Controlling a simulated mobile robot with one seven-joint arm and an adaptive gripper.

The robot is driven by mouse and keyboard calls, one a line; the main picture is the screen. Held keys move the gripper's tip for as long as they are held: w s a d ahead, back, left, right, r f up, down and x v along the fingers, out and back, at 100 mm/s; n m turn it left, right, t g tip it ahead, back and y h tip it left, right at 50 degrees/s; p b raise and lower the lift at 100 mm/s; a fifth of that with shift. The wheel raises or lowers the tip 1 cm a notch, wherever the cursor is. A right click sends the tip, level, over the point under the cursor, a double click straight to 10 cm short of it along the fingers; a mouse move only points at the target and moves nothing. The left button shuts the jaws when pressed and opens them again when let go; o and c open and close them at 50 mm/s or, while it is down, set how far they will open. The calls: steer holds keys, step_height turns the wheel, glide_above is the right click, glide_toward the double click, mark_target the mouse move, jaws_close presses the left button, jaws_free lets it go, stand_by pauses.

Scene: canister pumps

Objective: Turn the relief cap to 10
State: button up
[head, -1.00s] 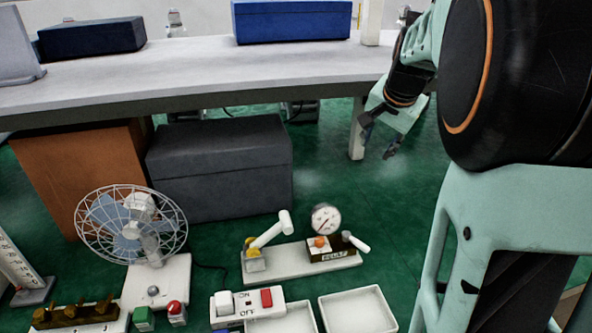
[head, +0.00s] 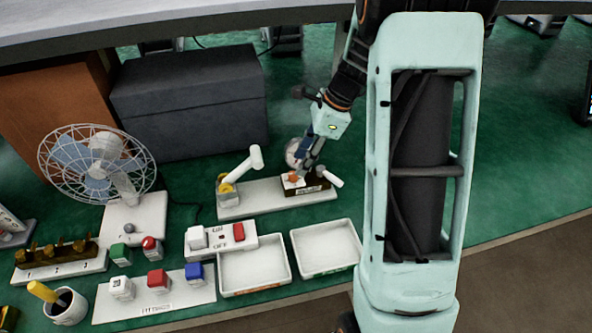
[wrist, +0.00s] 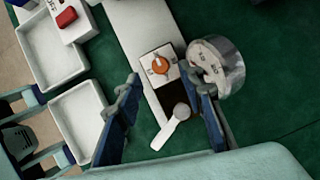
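The relief cap (wrist: 160,65) is a small orange knob on a white square plate with dark marks around it. The marks are too small to read. In the head view the cap (head: 294,178) sits on the brown block at the right end of the white pump base (head: 262,198), partly behind my fingers. My gripper (wrist: 162,80) is open and empty, its blue fingers spread to either side of the cap in the wrist view, with no visible contact. In the head view my gripper (head: 304,166) is just above the block.
A round gauge (wrist: 218,65) stands close beside the right finger. A white-tipped lever (wrist: 172,130) sticks out from the block between the fingers. A larger white-handled lever (head: 243,165) is on the left of the base. White trays (head: 326,247) and a switch box (head: 221,238) lie in front.

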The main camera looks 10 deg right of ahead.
mark_target(293, 176)
steer(key=shift+x, duration=2.25)
steer(key=shift+c, duration=0.2)
jaws_close()
